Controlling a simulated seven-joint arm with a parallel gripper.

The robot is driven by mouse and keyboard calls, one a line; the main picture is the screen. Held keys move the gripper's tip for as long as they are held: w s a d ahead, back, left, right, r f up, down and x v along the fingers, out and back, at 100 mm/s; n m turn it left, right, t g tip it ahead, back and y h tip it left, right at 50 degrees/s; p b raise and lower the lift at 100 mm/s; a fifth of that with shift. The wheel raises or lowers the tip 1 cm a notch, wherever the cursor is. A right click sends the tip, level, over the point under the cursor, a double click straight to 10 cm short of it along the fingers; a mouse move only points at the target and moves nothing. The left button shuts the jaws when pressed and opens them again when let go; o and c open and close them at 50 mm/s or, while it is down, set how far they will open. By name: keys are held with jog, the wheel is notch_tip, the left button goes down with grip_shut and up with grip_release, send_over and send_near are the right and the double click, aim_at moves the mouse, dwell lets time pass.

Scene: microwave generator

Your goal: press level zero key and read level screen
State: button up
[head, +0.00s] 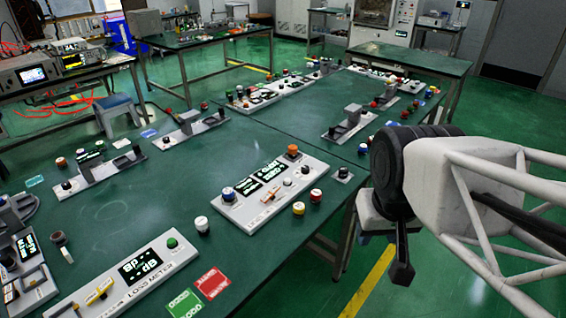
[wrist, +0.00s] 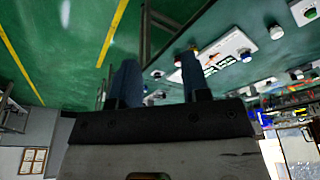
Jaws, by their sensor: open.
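A white panel (head: 232,212) lies on the green table in the middle of the head view. It has two dark screens (head: 268,172), an orange-topped knob (head: 292,151), a slider and several small knobs. Another white panel (head: 110,291), lettered "LOSS METER", lies at the front left with a dark screen (head: 140,266) and a green button (head: 172,243). Which key is level zero and which screen is level, I cannot tell. My gripper (head: 402,272) hangs right of the table edge, apart from both panels. In the wrist view its fingers (wrist: 160,85) are open and empty.
The green table (head: 130,215) carries several other panels and loose knobs. Red (head: 212,283) and green (head: 184,304) cards lie near its front edge. More benches stand behind. The floor right of the table (head: 375,285) is clear around my gripper.

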grip_shut()
dwell(1.4)
